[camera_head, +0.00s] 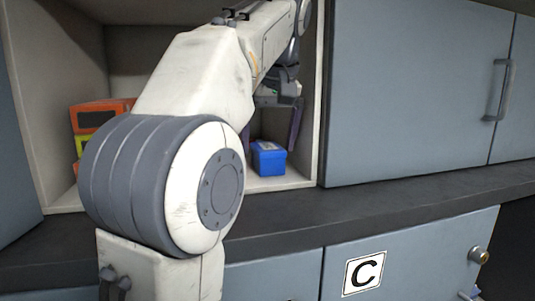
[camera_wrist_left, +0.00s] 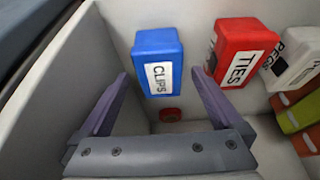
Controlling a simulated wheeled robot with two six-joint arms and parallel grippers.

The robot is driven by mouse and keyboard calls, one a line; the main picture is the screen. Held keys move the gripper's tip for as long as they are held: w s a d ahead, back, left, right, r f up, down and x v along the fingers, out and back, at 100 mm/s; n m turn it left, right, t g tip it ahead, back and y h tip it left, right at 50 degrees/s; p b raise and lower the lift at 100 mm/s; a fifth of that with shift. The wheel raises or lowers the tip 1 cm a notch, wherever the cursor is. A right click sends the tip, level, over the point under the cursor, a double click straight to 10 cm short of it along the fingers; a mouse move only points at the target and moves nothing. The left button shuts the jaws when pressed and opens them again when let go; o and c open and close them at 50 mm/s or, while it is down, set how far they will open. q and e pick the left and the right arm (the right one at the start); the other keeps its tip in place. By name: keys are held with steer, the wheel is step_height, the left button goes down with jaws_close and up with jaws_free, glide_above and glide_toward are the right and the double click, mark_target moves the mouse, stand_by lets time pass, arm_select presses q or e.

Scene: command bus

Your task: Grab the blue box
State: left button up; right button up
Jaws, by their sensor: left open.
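The blue box (camera_head: 268,160) stands on the floor of an open cabinet compartment, near its right wall. In the left wrist view the blue box (camera_wrist_left: 158,58) has a white label reading CLIPS. My left gripper (camera_head: 270,146) reaches into the compartment, with its two purple fingers apart at the box. In the left wrist view the open left gripper (camera_wrist_left: 160,76) has the box ahead, between the directions of its fingertips. Nothing is held. I cannot tell whether a finger touches the box. My right gripper is not in view.
A red TIES box (camera_wrist_left: 243,48) stands beside the blue one, then a white box (camera_wrist_left: 295,58). Orange and yellow-green boxes (camera_head: 97,116) are stacked at the compartment's left. The compartment wall (camera_wrist_left: 55,85) is close to the gripper. A dark counter (camera_head: 400,208) runs in front.

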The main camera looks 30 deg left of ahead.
arm_select(q)
steer(key=shift+x, duration=1.5)
steer(key=c, duration=1.5)
steer(key=shift+r, duration=0.15)
